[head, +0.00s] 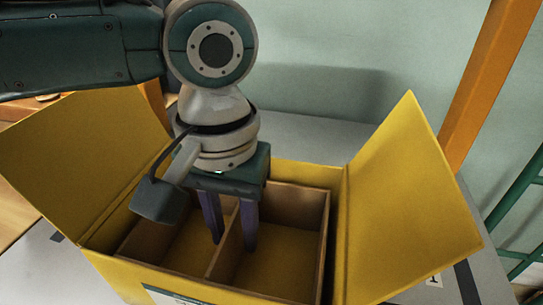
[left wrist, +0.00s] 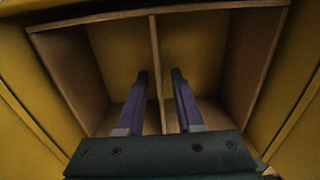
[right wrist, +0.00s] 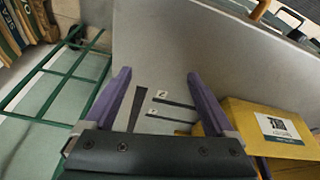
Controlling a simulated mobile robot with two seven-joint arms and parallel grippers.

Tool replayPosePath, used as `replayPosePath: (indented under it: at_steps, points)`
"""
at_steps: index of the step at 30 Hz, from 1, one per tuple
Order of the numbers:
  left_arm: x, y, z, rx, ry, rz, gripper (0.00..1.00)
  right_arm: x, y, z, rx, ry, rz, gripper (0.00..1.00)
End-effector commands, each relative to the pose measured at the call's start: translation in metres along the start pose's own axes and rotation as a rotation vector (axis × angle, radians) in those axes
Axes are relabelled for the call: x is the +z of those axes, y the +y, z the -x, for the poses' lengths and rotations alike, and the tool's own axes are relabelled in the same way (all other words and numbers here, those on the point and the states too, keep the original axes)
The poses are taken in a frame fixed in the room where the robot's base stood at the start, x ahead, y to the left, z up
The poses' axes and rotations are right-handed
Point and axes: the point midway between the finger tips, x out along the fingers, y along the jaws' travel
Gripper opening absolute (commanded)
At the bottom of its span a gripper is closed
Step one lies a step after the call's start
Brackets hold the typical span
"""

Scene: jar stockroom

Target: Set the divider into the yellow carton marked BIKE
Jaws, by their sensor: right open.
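The yellow carton (head: 405,200) stands open on a grey surface with its side flaps spread outward. A label on its front face is cut off in the head view; it shows in the right wrist view but is too small to read. The brown divider (head: 297,207) is inside the carton, its top edges below the rim, with a middle wall (left wrist: 156,60) between compartments. My left gripper (head: 233,243) points down into the carton. Its two fingers straddle the middle wall, with a gap visible on each side. My right gripper (right wrist: 157,92) is open and empty, outside the carton.
The grey tabletop (right wrist: 180,45) is mostly clear beside the carton and carries dark strips and small numbered tags. A green metal rack (right wrist: 55,85) stands beyond the table. An orange post (head: 485,85) rises behind the carton.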

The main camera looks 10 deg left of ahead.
Motion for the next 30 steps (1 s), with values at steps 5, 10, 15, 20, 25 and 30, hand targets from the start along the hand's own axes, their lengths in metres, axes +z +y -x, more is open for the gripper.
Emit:
replayPosePath:
  at_steps: [5, 10, 15, 20, 25, 30]
  points:
    - [0.0, 0.0, 0.002, 0.0, 0.001, 0.0, 0.35, 0.0, -0.001, 0.0, -0.001, 0.0, -0.002, 0.9]
    - [-0.001, 0.0, 0.024, 0.002, 0.003, -0.001, 0.35, -0.001, -0.001, 0.004, -0.002, -0.001, -0.002, 0.9]
    - [-0.001, 0.0, 0.065, 0.003, 0.004, -0.001, 0.35, -0.004, 0.0, 0.014, -0.002, -0.001, -0.002, 0.9]
    - [-0.001, 0.0, 0.1, 0.002, 0.004, 0.0, 0.35, -0.006, 0.0, 0.02, -0.002, 0.0, -0.002, 0.9]
    - [-0.001, 0.0, 0.124, 0.002, 0.002, 0.0, 0.35, -0.007, 0.0, 0.023, -0.001, 0.0, -0.002, 0.9]
    - [-0.001, 0.0, 0.132, 0.001, 0.0, 0.001, 0.35, -0.008, 0.0, 0.024, -0.001, 0.0, -0.002, 0.9]
